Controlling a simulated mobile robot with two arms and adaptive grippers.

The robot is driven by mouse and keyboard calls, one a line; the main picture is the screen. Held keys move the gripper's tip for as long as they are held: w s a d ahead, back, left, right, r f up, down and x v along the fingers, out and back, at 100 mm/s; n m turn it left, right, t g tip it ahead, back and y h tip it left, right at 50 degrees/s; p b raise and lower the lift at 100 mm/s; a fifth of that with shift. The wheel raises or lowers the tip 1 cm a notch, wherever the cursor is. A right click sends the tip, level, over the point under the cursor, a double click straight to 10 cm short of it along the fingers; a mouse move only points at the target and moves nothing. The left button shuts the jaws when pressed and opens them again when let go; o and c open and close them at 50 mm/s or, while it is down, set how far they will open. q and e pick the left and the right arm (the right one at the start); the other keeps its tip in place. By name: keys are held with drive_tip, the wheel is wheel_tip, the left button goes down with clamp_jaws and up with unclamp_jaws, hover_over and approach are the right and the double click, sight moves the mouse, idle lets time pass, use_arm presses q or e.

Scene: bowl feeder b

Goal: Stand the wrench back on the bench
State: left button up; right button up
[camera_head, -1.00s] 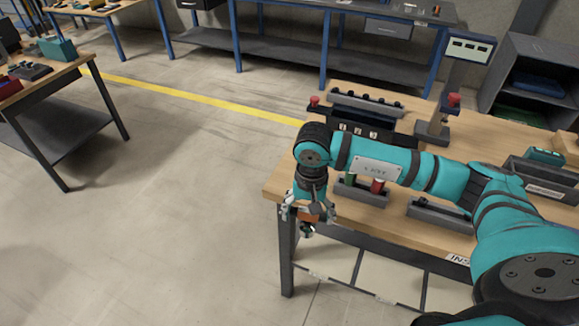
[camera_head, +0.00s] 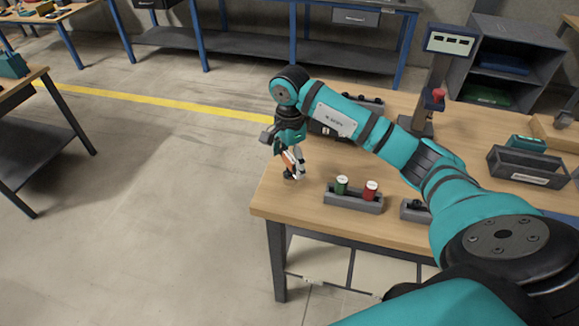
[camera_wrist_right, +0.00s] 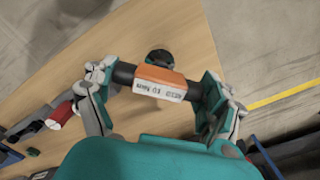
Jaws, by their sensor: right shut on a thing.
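My right gripper (camera_head: 293,160) is over the front left corner of the wooden bench (camera_head: 300,205). It is shut on the wrench (camera_head: 286,158), a dark tool with an orange, labelled middle. In the right wrist view the wrench (camera_wrist_right: 160,80) lies between the two fingers of the right gripper (camera_wrist_right: 158,88), with its round black end showing beyond over the bench top. In the head view the wrench looks about upright, with its lower end close to the bench top. I cannot tell whether it touches. My left gripper is not in view.
A grey holder (camera_head: 352,202) with a green spool (camera_head: 341,185) and a red spool (camera_head: 370,190) stands right of the gripper. A grey bin (camera_head: 528,168) and a display post (camera_head: 425,95) are farther right. The bench's left edge is close to the gripper.

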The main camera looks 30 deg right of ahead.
sight(289, 174)
wheel_tip(289, 174, down, 3)
drive_tip(key=shift+f+p, duration=0.15)
drive_tip(key=shift+p, duration=0.35)
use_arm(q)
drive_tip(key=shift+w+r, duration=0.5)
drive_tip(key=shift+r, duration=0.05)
use_arm(e)
drive_tip(key=shift+f, duration=0.1)
drive_tip(key=shift+f+b, duration=0.15)
drive_tip(key=shift+b, duration=0.15)
drive_tip(key=o, duration=1.4)
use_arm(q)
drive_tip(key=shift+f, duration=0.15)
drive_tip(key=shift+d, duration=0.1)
use_arm(e)
drive_tip(key=shift+r, duration=0.2)
